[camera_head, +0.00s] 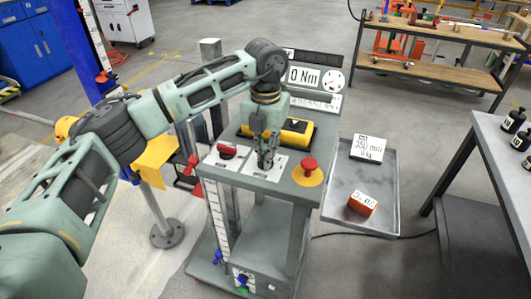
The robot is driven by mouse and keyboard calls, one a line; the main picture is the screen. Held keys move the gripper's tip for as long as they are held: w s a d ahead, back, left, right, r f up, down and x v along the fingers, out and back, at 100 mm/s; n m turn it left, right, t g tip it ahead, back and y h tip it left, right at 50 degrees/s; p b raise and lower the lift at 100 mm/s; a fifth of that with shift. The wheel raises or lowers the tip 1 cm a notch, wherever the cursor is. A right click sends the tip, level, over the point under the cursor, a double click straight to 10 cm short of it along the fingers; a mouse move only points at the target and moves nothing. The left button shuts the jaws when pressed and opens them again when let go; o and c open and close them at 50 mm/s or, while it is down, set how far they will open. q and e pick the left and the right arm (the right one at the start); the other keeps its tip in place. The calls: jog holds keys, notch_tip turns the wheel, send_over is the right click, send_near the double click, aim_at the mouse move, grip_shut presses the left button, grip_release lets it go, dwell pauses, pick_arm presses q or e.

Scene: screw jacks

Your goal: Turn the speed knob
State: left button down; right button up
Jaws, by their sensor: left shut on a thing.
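My left gripper (267,163) points down at the top of the grey control stand (245,185). Its fingers are shut over a white label plate (283,163), on what seems to be the speed knob. The knob itself is hidden by the fingers, and the label's lettering is too small to read for certain. A red knob (227,151) sits on another white plate to the left of the fingers. My right gripper is not in view.
A red mushroom button (309,165) on a yellow disc stands close to the right of the fingers. A yellow-and-black device (297,131) and a display reading 0 Nm (303,76) are behind. A grey side tray (380,212) holds a white sign and a red block.

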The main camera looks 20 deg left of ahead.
pick_arm(q)
jog(key=shift+w+r, duration=0.2)
jog(key=shift+r, duration=0.1)
jog(key=c, duration=2.2)
grip_release()
jog(key=o, duration=0.4)
jog(key=shift+s+f, duration=0.1)
jog(key=shift+f, duration=0.1)
notch_tip(320, 180, up, 12)
jog(key=shift+s+f, duration=0.1)
